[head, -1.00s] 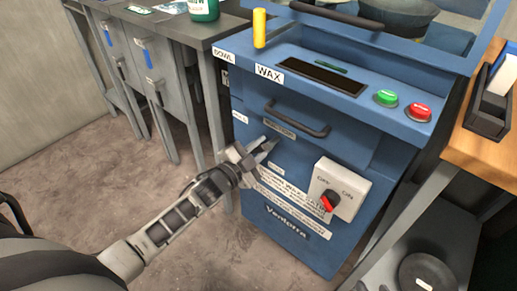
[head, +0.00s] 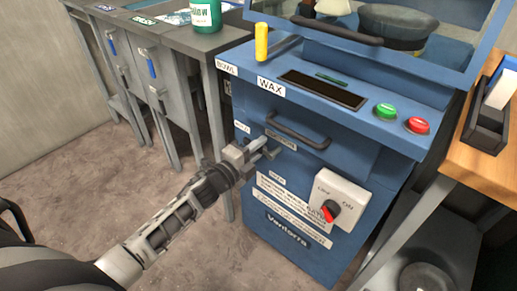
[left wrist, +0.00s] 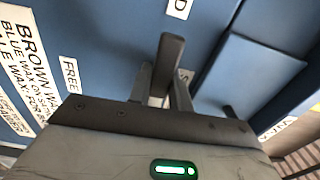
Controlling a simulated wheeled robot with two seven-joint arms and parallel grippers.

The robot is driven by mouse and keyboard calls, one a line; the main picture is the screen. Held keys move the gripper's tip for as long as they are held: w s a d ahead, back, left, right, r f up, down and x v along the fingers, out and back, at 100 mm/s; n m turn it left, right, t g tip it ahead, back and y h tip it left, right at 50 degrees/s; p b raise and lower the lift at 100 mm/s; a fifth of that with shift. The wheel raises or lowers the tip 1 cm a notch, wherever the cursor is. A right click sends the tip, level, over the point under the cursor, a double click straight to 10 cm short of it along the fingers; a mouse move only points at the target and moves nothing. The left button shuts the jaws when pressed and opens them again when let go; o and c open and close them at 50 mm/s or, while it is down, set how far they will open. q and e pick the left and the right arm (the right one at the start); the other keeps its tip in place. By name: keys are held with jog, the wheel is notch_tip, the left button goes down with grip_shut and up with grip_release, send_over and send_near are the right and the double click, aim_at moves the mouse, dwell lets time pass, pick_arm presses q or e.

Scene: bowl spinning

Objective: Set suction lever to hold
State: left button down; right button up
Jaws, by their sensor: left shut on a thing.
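The blue machine (head: 300,240) has a suction area on its front, with a small suction label (head: 281,140), a label at its left edge and a "FREE" label below. The grey suction lever (left wrist: 170,55) stands between the fingers of my left gripper (left wrist: 162,88), which is shut on it. In the left wrist view the lever's end points toward a label ending in "D", and the "FREE" label (left wrist: 70,80) is at the left. In the head view my left gripper (head: 266,150) is against the front panel and hides most of the lever. My right gripper is not in view.
A dark drawer handle (head: 298,130) is just above my left gripper. A white box with a red knob (head: 328,211) is to the lower right. Green (head: 385,112) and red (head: 417,125) buttons are on top. A grey workbench (head: 160,32) stands at the left.

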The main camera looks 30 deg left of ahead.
pick_arm(q)
jog(key=shift+m, duration=0.3)
jog(key=c, duration=1.3)
grip_release()
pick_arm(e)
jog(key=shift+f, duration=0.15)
pick_arm(q)
jog(key=shift+s, duration=0.1)
jog(key=p+v, duration=0.1)
jog(key=v, duration=1.5)
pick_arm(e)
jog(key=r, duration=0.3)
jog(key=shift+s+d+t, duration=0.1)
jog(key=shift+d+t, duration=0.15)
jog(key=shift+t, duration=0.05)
